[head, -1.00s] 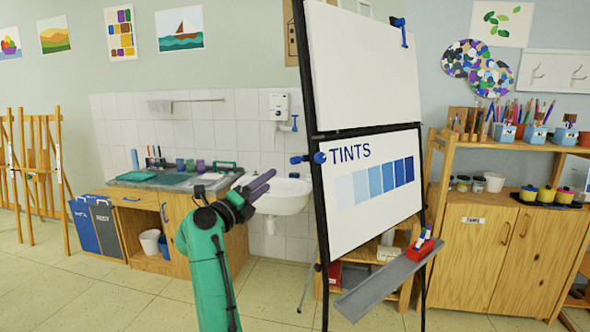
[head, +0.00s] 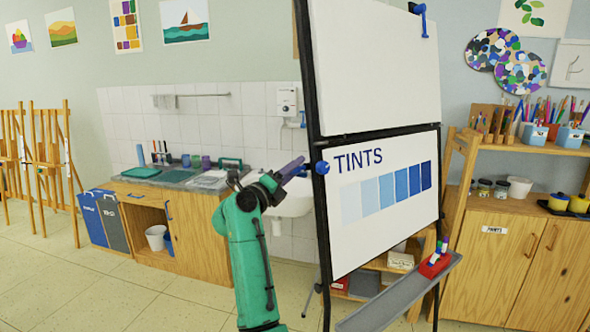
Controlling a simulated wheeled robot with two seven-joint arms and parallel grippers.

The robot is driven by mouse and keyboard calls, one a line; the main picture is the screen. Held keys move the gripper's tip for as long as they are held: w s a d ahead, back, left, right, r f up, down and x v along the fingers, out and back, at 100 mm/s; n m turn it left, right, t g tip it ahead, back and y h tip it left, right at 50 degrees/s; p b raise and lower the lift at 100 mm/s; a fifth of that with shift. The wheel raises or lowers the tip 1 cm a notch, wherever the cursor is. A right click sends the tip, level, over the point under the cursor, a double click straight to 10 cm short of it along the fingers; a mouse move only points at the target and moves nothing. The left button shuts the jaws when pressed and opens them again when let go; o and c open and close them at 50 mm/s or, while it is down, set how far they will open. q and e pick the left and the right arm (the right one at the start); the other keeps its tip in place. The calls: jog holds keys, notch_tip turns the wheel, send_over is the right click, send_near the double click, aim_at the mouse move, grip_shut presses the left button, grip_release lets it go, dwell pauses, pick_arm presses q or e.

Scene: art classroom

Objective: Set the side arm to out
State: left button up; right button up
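A black-framed flip-chart board (head: 385,245) with a sheet marked "TINTS" stands right of centre. A blue knob (head: 322,168) sits on its left frame post, with a short blue piece reaching left from it. I take this to be the side arm; its outer end is partly hidden by my fingers. A second blue piece (head: 421,20) is at the board's top right. Contact and finger gap cannot be told.
A grey tray (head: 400,290) with a red marker holder (head: 435,262) juts out under the board. A white sink (head: 290,198) and a wooden counter (head: 190,215) stand behind my arm. Wooden shelves (head: 510,240) are at the right. Floor is clear at the left.

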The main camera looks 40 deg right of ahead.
grip_shut()
dwell(1.2)
